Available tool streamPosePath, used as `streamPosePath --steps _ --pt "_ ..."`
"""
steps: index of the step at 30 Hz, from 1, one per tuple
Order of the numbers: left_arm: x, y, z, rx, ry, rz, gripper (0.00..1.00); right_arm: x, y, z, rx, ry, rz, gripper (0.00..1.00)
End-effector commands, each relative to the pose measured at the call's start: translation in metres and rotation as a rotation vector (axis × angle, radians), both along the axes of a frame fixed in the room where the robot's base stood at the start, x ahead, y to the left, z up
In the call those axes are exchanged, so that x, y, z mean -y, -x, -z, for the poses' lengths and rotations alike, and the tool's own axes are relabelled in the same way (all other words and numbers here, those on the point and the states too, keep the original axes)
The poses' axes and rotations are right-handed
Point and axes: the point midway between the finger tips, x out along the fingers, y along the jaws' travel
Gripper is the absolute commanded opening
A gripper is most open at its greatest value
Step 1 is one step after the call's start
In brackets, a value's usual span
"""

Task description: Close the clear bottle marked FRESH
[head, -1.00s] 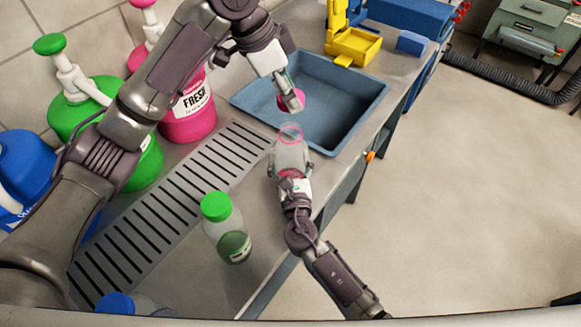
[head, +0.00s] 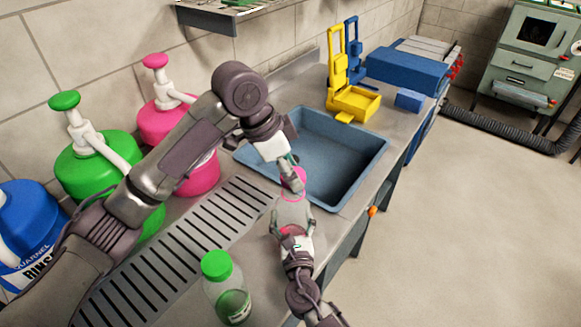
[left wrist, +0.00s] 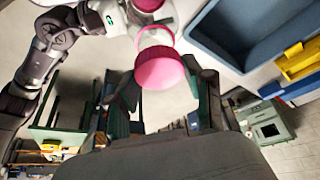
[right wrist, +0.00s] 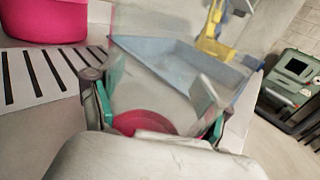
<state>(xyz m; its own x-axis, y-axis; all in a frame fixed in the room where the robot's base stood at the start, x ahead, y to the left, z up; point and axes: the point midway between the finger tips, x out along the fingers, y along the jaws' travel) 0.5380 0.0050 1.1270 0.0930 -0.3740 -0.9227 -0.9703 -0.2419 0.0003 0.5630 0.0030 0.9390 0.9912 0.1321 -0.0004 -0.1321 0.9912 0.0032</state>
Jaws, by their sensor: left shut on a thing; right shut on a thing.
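The clear bottle (head: 291,214) has a pink ring at its mouth and pink in its lower part. My right gripper (head: 295,232) is shut around it over the counter's front edge; the bottle fills the right wrist view between the fingers (right wrist: 160,112). My left gripper (head: 291,178) is shut on a pink cap (head: 300,174), just above the bottle's mouth. In the left wrist view the cap (left wrist: 160,69) sits between the fingers, in front of the bottle (left wrist: 158,38). I cannot tell whether cap and bottle touch. No marking is readable on the bottle.
A green-capped bottle (head: 226,290) stands on the counter at the front. Blue, green (head: 92,168) and pink (head: 160,125) pump jugs line the wall behind my left arm. A slotted drain (head: 165,255) runs along the counter.

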Motion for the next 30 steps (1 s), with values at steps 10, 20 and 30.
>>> streamPosePath --steps 10,20,30 --pt "0.000 0.000 0.007 -0.003 -0.001 0.000 0.41 0.000 0.000 0.000 0.001 0.000 0.000 0.15" --pt "0.000 0.000 0.018 0.001 -0.001 0.000 0.41 0.000 0.000 0.000 0.001 0.000 0.000 0.15" --pt "0.000 0.000 0.018 0.000 -0.001 0.000 0.41 0.000 0.000 0.000 0.001 0.000 0.000 0.15"
